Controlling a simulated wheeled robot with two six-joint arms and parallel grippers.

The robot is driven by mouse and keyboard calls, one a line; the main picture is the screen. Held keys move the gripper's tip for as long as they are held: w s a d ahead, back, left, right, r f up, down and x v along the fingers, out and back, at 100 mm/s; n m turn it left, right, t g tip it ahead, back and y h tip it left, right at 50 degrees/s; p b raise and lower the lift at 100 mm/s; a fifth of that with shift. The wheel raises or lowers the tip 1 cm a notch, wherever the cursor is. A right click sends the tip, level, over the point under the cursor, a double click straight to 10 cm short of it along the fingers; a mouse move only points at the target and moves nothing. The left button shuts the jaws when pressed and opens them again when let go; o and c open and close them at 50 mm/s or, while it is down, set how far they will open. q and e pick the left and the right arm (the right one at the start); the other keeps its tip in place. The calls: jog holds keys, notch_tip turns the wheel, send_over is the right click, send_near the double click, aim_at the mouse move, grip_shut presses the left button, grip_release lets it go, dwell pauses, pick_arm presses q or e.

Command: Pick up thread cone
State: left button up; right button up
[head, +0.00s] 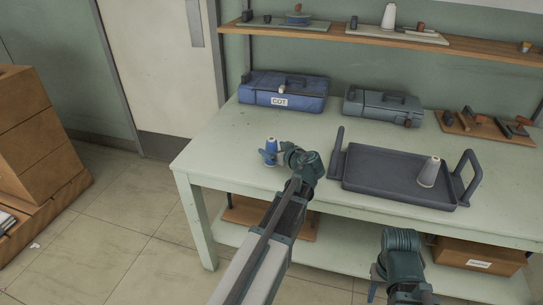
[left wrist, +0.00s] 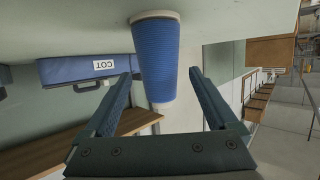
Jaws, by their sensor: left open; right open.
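A blue thread cone (head: 271,144) with a pale end stands on the pale green table near its left front edge. It also shows large in the left wrist view (left wrist: 156,55), where the picture is upside down. My left gripper (head: 270,157) is open at the cone, with a finger on either side of it. In the left wrist view a gap shows between the cone and the fingers. My right gripper (head: 374,287) is low in front of the table, empty, its fingers partly hidden. A second, grey-white cone (head: 429,172) stands in the dark tray.
The dark tray (head: 385,180) with raised handles lies right of my left gripper. A blue case marked COT (head: 285,98), a grey case (head: 382,107) and a tool board (head: 478,133) stand behind. A wall shelf (head: 330,39) runs above. Table left of the cone is clear.

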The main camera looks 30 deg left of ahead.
aim_at(270, 139)
pick_arm(q)
jog(key=b+x, duration=0.2)
jog(key=x, duration=0.3)
jog(key=shift+f, duration=0.3)
grip_shut()
jog(key=shift+r, duration=0.15)
dwell(0.3)
jog(key=shift+r+p, duration=0.85)
jog(key=shift+p, duration=0.05)
notch_tip(270, 139, up, 2)
jog(key=shift+p, duration=1)
jog(key=s+d, duration=0.3)
jog(key=d, duration=0.4)
jog(key=s+d+r+p, duration=0.1)
jog(key=s+d, duration=0.2)
jog(key=d, duration=0.4)
jog(key=shift+s+d, duration=0.3)
jog(key=shift+s, duration=0.05)
